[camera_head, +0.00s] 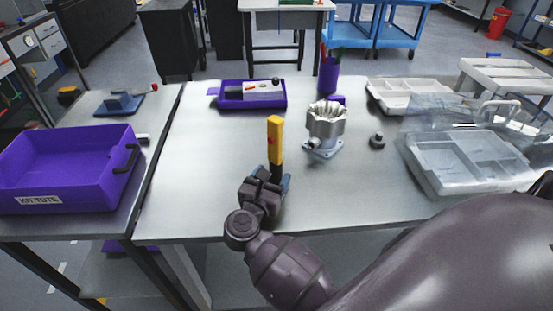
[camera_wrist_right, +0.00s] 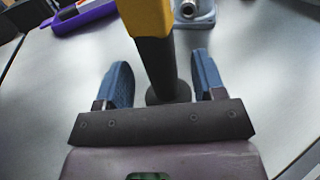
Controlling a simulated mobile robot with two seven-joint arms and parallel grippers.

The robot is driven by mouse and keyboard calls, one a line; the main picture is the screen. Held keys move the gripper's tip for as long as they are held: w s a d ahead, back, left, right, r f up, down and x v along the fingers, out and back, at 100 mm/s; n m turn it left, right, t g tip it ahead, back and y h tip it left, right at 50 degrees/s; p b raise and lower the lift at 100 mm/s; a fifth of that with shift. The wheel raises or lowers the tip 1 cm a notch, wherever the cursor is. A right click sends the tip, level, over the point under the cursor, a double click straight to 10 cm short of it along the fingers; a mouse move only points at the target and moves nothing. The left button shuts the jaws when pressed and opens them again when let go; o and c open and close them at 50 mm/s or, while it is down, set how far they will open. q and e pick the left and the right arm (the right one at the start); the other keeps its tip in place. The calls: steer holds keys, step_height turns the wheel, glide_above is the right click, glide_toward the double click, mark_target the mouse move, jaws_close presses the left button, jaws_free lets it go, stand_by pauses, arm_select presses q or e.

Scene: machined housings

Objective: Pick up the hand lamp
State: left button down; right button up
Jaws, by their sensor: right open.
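The hand lamp (camera_head: 275,142) stands upright on the grey workbench, with a yellow upper body and a black lower handle. In the right wrist view the lamp (camera_wrist_right: 159,65) rises between the fingers, its black handle ending in a round dark foot on the bench. My right gripper (camera_head: 273,179) is open at the lamp's near side. In the wrist view its two blue fingers (camera_wrist_right: 162,78) lie on either side of the handle, with a visible gap on each side. The lamp's lower part is hidden behind the gripper in the head view. My left gripper is not in view.
A machined housing (camera_head: 325,130) stands close right of the lamp, with a small dark part (camera_head: 377,140) beyond. A purple tray (camera_head: 228,101) and pen cup (camera_head: 328,77) are behind. A clear compartment box (camera_head: 433,184) lies right; a purple tote (camera_head: 115,166) sits left.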

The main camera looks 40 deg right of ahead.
steer(key=shift+x, duration=1.1)
steer(key=c, duration=1.1)
